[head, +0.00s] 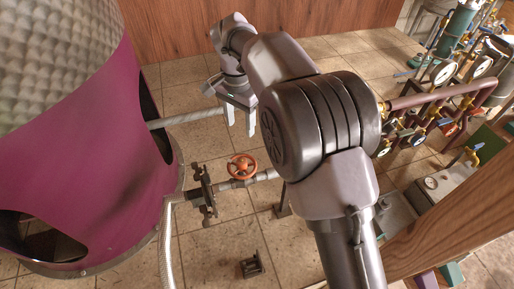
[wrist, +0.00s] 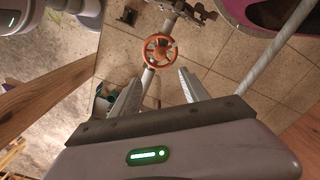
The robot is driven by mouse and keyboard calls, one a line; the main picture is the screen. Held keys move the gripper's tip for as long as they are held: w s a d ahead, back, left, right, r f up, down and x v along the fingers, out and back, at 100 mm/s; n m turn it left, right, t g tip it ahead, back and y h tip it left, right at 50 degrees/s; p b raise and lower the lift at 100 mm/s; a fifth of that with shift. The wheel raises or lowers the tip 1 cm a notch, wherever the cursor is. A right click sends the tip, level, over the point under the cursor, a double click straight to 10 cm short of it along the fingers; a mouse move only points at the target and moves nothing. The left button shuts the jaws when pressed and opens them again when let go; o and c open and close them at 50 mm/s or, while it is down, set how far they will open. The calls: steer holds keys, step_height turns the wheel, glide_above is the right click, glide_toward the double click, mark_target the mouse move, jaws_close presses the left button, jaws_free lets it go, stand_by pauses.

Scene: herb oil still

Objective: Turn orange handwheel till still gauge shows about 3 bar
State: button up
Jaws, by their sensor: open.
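The orange handwheel (head: 242,167) sits on a grey pipe low in front of the magenta still (head: 85,150). It also shows in the wrist view (wrist: 158,50), ahead of the fingertips. My gripper (head: 238,120) points down above and behind the handwheel in the head view, apart from it. In the wrist view my gripper (wrist: 158,80) has its two fingers spread with nothing between them. Round white-faced gauges show at the right, one larger gauge (head: 443,72) among them. I cannot tell which is the still gauge, and their readings are too small to make out.
A flanged valve fitting (head: 205,193) and a pale hose (head: 168,245) are left of the handwheel. A purple-brown pipe (head: 435,98) with several valves is at the right. A wooden beam (head: 450,215) crosses the lower right. A small dark block (head: 251,266) lies on the tiled floor.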

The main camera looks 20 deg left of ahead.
mark_target(242, 160)
step_height(242, 160, down, 17)
steer(key=shift+s+a+r+b, duration=0.1)
steer(key=shift+r+b, duration=0.05)
steer(key=shift+b, duration=0.85)
jaws_close()
